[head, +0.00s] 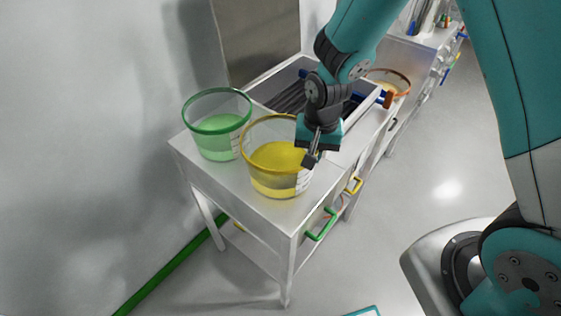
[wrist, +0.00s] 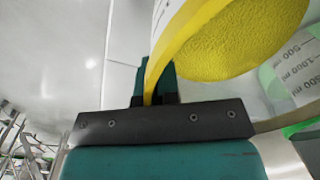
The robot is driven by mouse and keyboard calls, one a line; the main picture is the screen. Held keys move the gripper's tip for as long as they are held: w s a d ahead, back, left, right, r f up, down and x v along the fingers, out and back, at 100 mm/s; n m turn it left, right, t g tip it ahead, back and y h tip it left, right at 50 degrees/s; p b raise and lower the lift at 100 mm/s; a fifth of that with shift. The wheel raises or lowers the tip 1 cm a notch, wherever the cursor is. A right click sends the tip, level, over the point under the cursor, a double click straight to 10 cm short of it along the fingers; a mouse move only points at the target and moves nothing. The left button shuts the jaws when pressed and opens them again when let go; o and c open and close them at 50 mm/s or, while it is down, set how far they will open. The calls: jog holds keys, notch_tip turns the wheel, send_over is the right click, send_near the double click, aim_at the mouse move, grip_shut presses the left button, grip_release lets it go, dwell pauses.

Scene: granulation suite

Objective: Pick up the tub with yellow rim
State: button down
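The tub with yellow rim (head: 278,183) is clear with yellow granules inside. It appears to stand upright on the white table top, near its front corner in the head view. My gripper (head: 311,160) is at the right side of this tub's rim. In the wrist view the yellow rim (wrist: 185,32) runs down between my two fingers (wrist: 154,88), which are close together against it. My gripper looks shut on the rim. The lower fingertips are partly hidden by the rim and the gripper body in the wrist view.
A tub with green rim (head: 217,143) stands close beside it on the left. A grey tray (head: 290,97) with dark bars lies behind. A tub with orange rim (head: 393,82) is farther back.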

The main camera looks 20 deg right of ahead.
jog(key=shift+r, duration=0.1)
dwell(0.6)
notch_tip(320, 180, up, 20)
dwell(0.4)
dwell(0.4)
